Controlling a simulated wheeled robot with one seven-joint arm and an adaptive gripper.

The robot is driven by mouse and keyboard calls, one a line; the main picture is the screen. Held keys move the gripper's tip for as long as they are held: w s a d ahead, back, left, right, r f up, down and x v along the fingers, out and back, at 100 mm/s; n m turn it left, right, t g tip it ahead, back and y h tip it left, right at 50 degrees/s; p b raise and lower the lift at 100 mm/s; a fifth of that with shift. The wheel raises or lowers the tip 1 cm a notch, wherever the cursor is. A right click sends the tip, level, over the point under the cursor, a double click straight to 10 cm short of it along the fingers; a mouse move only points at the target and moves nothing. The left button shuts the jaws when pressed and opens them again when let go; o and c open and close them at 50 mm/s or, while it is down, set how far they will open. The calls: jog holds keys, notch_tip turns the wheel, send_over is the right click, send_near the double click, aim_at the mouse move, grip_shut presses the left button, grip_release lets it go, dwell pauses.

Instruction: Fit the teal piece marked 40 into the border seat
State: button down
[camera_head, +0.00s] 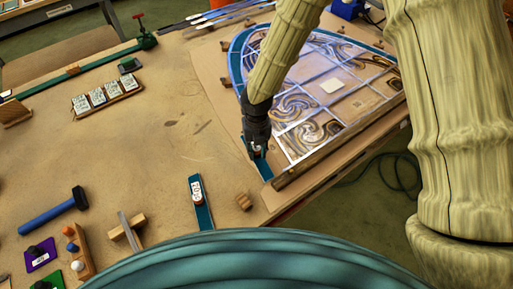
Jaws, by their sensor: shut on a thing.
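The leaded panel (310,95) lies on a board at the upper right, with swirled glass and a teal and blue border round its curved edge. My gripper (256,151) points down at the panel's near left corner. It is shut on a narrow teal piece (264,168), low over or touching the border there. The jaws partly cover the piece, and its number is not readable. The border seat is largely hidden by the gripper, so I cannot tell whether the piece sits in it.
Another teal strip (203,208) with a white label lies on the table nearer me. A wooden bar (340,148) edges the panel. The table's middle left is clear.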

jog(key=shift+w+d+p, duration=0.5)
jog(key=shift+w+d, duration=0.15)
jog(key=shift+d, duration=0.25)
jog(key=shift+w+d+p, duration=0.5)
jog(key=shift+w+d, duration=0.15)
jog(key=shift+d, duration=0.3)
jog(key=shift+w+d+p, duration=0.5)
jog(key=shift+w+d, duration=0.15)
jog(key=shift+d, duration=0.25)
dwell(0.9)
jog(key=c, duration=1.1)
grip_release()
notch_tip(320, 180, up, 12)
